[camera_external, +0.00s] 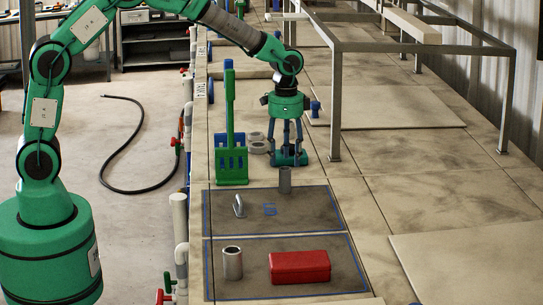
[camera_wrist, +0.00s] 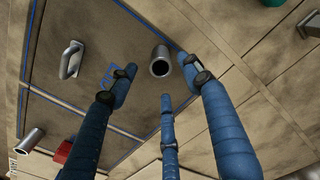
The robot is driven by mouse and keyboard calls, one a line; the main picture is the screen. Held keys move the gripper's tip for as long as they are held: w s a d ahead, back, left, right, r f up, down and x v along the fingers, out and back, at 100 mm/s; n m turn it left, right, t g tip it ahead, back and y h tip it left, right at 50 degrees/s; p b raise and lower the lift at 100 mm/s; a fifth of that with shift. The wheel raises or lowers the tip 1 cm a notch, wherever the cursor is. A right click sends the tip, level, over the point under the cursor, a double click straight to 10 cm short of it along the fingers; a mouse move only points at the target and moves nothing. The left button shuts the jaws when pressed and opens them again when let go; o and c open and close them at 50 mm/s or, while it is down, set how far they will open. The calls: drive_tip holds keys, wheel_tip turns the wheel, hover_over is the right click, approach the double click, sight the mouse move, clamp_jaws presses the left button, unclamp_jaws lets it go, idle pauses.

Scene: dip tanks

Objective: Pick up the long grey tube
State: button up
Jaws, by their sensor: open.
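Two grey tubes stand upright on the dark blue-edged panels. The slimmer grey tube (camera_external: 285,180) is on the far panel, near its back edge; it also shows in the wrist view (camera_wrist: 160,62), its open end facing the camera. A wider grey tube (camera_external: 232,264) stands on the near panel, at the lower left in the wrist view (camera_wrist: 31,140). My gripper (camera_external: 287,150) points down beyond the slimmer tube. Its blue fingers (camera_wrist: 163,86) are spread and empty, with the slimmer tube just past their tips in the wrist view, apart from them.
A grey handle (camera_external: 239,205) rises from the far panel. A red box (camera_external: 300,267) lies right of the wider tube. A green rack with a tall upright (camera_external: 231,155) and grey rings (camera_external: 256,143) are left of my gripper. A metal frame (camera_external: 336,105) stands right.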

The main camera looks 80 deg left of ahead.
sight(285, 172)
drive_tip(key=shift+f, duration=0.1)
drive_tip(key=shift+s+a+f, duration=0.1)
drive_tip(key=shift+a+f, duration=0.05)
drive_tip(key=shift+f, duration=2.35)
clamp_jaws()
